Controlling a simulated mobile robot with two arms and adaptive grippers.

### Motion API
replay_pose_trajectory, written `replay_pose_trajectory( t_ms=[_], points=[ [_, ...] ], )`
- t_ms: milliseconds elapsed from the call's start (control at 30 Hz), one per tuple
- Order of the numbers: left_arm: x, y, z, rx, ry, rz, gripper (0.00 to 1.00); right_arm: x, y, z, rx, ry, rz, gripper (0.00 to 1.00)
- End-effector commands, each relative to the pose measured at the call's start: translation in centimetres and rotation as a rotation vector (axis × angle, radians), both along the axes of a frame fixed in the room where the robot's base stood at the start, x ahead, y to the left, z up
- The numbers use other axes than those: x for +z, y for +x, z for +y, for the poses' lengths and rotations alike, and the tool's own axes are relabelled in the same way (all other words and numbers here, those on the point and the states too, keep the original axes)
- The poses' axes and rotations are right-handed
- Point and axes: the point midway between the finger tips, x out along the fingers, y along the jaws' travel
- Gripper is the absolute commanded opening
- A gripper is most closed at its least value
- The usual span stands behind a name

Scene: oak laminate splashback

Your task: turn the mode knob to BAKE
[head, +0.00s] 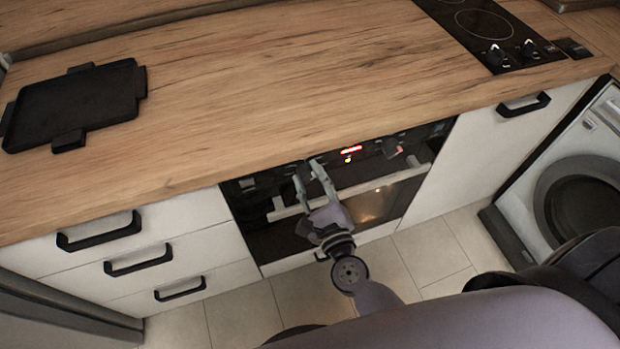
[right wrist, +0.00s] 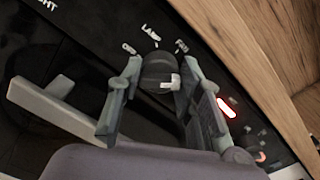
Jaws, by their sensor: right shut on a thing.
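The oven's control panel (head: 373,150) runs under the counter's front edge. In the right wrist view a round black mode knob (right wrist: 158,70) with a white pointer mark sits between the fingers of my right gripper (right wrist: 158,90). The white mark lies on the lower right of the knob's face. In the head view my right gripper (head: 312,175) is at the left part of the panel, shut on the knob, whose face it mostly hides. My left gripper is not in view.
A red lit display (head: 350,149) and another knob (head: 390,147) lie right of the gripper. The oven door handle (head: 375,185) runs just below. The wooden counter (head: 250,80) overhangs the panel closely. A black tray (head: 75,103) and a hob (head: 480,30) are on top.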

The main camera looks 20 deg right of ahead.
Motion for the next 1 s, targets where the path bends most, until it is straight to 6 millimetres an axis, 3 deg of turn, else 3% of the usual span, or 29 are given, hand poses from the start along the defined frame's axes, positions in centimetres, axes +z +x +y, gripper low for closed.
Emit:
replay_pose_trajectory(
  t_ms=[133,167,467,767,1000],
  points=[
    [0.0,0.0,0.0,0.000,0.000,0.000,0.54,-0.1,0.0,0.0,0.000,0.000,0.002,0.05],
    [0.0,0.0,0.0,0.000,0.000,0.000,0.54,-0.1,0.0,0.0,0.000,-0.001,0.002,0.34],
    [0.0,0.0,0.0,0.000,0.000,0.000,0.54,-0.1,0.0,0.0,0.000,-0.001,0.001,0.54],
    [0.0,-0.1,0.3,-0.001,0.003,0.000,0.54,0.0,-0.1,0.0,0.000,-0.002,0.001,0.54],
    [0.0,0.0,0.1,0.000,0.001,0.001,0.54,-0.2,-3.2,-0.1,0.003,-0.004,0.005,0.54]
  ],
)
